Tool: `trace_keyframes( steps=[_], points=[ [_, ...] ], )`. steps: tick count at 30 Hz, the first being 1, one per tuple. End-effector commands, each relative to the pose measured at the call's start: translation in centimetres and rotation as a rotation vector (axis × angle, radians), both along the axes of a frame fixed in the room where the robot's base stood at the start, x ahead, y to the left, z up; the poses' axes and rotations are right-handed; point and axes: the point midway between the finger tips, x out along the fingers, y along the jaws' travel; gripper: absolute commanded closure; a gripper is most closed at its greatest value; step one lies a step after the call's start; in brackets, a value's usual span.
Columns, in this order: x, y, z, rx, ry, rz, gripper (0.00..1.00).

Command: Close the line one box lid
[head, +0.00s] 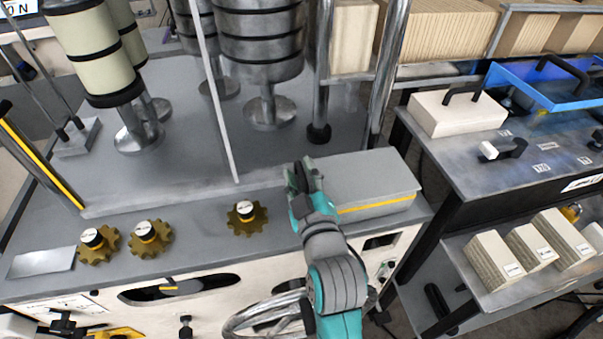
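A low grey box (378,202) with a yellow stripe along its front sits at the right end of the grey machine top. Its grey lid (365,175) lies flat over it, and no gap shows along the visible front edge. I cannot read a label that names it as line one. My gripper (299,174) is at the left end of this box, close to the lid's left edge. The teal and grey wrist hides the box's front left corner. The fingers are dark and small here, so their opening and any contact with the lid are unclear.
Brown knobs (247,217) stand left of my gripper on the machine top (190,245). A thin upright rod (217,105) and metal posts rise behind. A cart (475,160) at right carries a cream box (458,113) and a blue tilted lid or tray (560,88).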

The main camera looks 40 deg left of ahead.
Motion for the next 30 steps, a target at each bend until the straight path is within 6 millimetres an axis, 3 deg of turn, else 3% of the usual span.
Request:
trace_keyframes(
  steps=[8,21,30],
  points=[
    [-1.4,-1.8,0.0,0.002,0.0,0.0,0.61],
    [-6.2,-8.1,0.2,-0.001,0.001,-0.002,0.61],
    [-7.3,-9.5,0.3,0.0,0.0,0.0,0.61]
  ],
)
